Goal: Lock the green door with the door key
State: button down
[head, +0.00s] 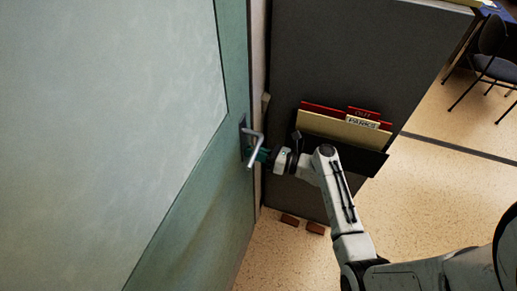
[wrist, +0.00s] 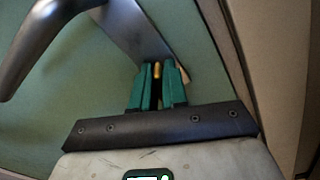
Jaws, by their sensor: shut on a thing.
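The green door (head: 195,185) fills the left of the head view and looks shut against its frame. Its metal lever handle (head: 254,145) juts from a dark plate, and the handle also shows at the upper left of the wrist view (wrist: 40,45). My gripper (head: 264,156) is at the plate, just below and beside the handle. In the wrist view its green fingers (wrist: 157,78) are shut on a small brass-coloured piece, the door key (wrist: 157,70). The key's tip points at the lower end of the plate (wrist: 135,30). Whether it sits in the keyhole is hidden.
A dark grey panel (head: 350,60) stands right of the door, with a rack of red and cream folders (head: 340,126). Small brown blocks (head: 290,220) lie at its foot. A chair (head: 492,62) stands at the far right. The speckled floor (head: 450,170) is otherwise clear.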

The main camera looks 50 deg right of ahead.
jog(key=shift+m, duration=0.7)
jog(key=m, duration=0.6)
jog(key=c, duration=1.2)
grip_release()
jog(key=v, duration=0.9)
